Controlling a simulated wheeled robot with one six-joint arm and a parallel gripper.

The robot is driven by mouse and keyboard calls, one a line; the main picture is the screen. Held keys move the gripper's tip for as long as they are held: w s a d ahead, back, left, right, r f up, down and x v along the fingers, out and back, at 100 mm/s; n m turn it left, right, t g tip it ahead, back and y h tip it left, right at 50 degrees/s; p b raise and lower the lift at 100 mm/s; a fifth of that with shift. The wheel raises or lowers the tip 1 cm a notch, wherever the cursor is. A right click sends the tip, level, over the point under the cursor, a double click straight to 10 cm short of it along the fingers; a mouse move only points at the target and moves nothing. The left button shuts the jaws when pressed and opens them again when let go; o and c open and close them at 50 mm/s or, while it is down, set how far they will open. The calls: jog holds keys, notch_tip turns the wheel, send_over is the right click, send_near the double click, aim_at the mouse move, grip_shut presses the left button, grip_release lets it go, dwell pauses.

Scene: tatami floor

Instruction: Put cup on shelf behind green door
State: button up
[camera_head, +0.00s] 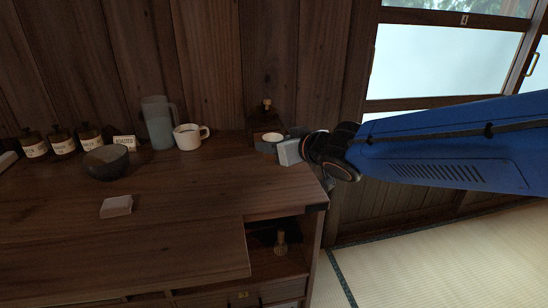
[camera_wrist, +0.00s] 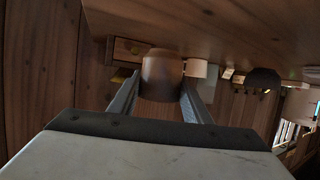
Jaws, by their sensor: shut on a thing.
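A small cup (camera_head: 264,147) with a pale inside is at the back right end of the wooden counter in the head view. My gripper (camera_head: 279,150) reaches in from the right and is shut on it. In the wrist view the cup (camera_wrist: 161,76) looks brown and sits between the two fingers of my gripper (camera_wrist: 160,98). Whether the cup touches the counter is unclear. No green door shows in either view.
A white mug (camera_head: 187,138), grey pitcher (camera_head: 158,124), dark bowl (camera_head: 106,163) and several labelled jars (camera_head: 62,142) stand left on the counter (camera_head: 180,225). A pale block (camera_head: 116,207) lies in front. A whisk (camera_head: 280,244) stands in an open compartment below. Tatami floor (camera_head: 440,260) is clear.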

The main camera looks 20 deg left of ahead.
jog(key=shift+f, duration=2.05)
jog(key=shift+f, duration=0.15)
jog(key=o, duration=1.2)
jog(key=shift+s+d+r, duration=0.1)
jog(key=shift+r, duration=0.1)
jog(key=v, duration=1.1)
jog(key=shift+s+d+r, duration=0.15)
jog(key=shift+s+d, duration=0.1)
